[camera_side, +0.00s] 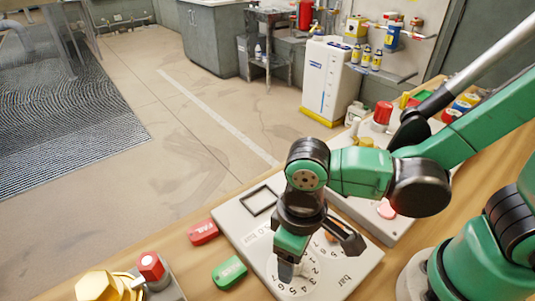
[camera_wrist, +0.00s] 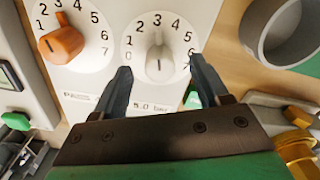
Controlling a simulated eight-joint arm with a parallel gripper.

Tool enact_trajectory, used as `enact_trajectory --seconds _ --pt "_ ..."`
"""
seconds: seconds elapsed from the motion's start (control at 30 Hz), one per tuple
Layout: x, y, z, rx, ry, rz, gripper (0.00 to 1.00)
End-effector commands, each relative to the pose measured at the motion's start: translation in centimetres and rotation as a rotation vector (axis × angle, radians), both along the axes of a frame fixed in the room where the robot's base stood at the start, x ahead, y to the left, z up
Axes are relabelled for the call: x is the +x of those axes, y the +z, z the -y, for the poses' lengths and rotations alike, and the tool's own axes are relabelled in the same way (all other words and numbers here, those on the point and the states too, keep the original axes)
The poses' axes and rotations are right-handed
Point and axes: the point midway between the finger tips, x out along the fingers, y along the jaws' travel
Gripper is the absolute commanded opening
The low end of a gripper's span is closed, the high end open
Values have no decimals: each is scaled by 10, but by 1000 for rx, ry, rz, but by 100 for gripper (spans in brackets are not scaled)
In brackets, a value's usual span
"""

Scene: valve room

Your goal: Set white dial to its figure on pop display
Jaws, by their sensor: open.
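The grey-white dial panel (camera_side: 352,262) lies on the wooden bench under my gripper. In the wrist view the white dial (camera_wrist: 159,64) has a scale running from 0 to 6 or more. Its ridge seems to stand upright toward 3, but the pointing end is unclear. An orange dial (camera_wrist: 62,43) sits to its left. A printed strip (camera_wrist: 150,107) below the white dial reads about "5.0 bar", partly hidden by my gripper; I cannot tell if this is the pop display. My gripper (camera_wrist: 163,75) is open, its fingers apart on either side of the white dial's lower part, contact unclear.
A red tag (camera_side: 203,232) and a green tag (camera_side: 229,272) lie left of the panel. A yellow hex fitting (camera_side: 97,287) and a red cap (camera_side: 151,266) stand at front left. A grey round cup (camera_wrist: 262,40) is right of the panel in the wrist view.

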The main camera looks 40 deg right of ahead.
Motion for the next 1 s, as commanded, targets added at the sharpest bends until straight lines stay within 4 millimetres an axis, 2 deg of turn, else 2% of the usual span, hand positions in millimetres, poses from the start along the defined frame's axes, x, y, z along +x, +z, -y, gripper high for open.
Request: enact_trajectory --seconds 0.23,0.6,0.83,0.87,1.0 --pt "0 -17 0 0 0 1 68" --pt "0 -20 1 0 0 1 68" --pt "0 -19 1 0 0 1 2" --pt "0 -19 1 0 0 1 0" --pt "0 -19 1 0 -2 1 0"
